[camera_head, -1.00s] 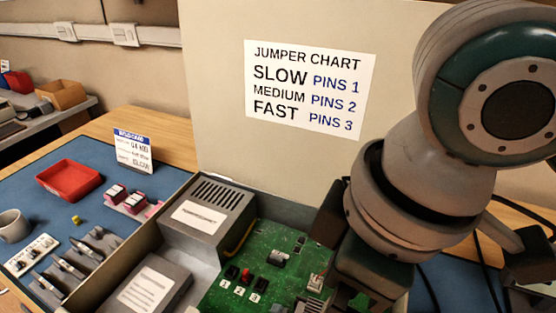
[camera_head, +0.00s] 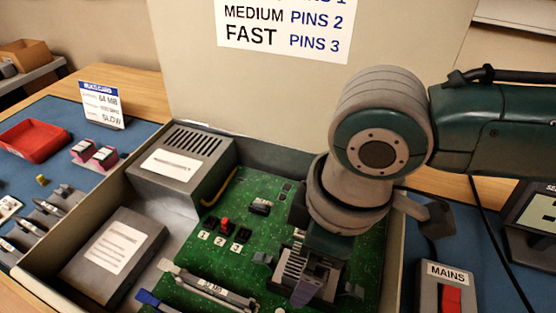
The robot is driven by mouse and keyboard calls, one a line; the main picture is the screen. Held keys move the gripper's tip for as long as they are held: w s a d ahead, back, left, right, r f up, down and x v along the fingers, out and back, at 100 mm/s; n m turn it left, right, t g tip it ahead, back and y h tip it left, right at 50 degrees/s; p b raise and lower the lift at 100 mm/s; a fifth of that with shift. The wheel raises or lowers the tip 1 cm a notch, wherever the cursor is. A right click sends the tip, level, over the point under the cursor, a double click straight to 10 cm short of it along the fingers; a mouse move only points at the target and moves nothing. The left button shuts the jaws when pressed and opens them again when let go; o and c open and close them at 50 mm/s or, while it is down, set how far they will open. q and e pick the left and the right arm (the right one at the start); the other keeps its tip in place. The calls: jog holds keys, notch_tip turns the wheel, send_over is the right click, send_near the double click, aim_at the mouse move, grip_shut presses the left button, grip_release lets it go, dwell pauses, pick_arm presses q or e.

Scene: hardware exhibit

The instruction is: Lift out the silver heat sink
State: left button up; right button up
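The silver heat sink (camera_head: 291,267), a block with upright fins, sits on the green circuit board (camera_head: 203,262) inside the open case. My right gripper (camera_head: 307,290) comes down from the right and is over the heat sink's right side, hiding part of it. A grey finger shows in front of the fins. Whether the fingers are apart or closed on the heat sink cannot be made out. Small grey clip-like parts (camera_head: 263,259) stand beside the heat sink. My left gripper is not in view.
A grey power box (camera_head: 183,160) and another box (camera_head: 113,250) fill the case's left side. A mains switch (camera_head: 450,290) stands outside, right.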

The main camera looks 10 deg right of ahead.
jog(key=shift+f, duration=0.15)
jog(key=c, duration=1.1)
jog(key=shift+o, duration=0.2)
notch_tip(320, 180, up, 20)
jog(key=p, duration=0.3)
jog(key=shift+p, duration=0.4)
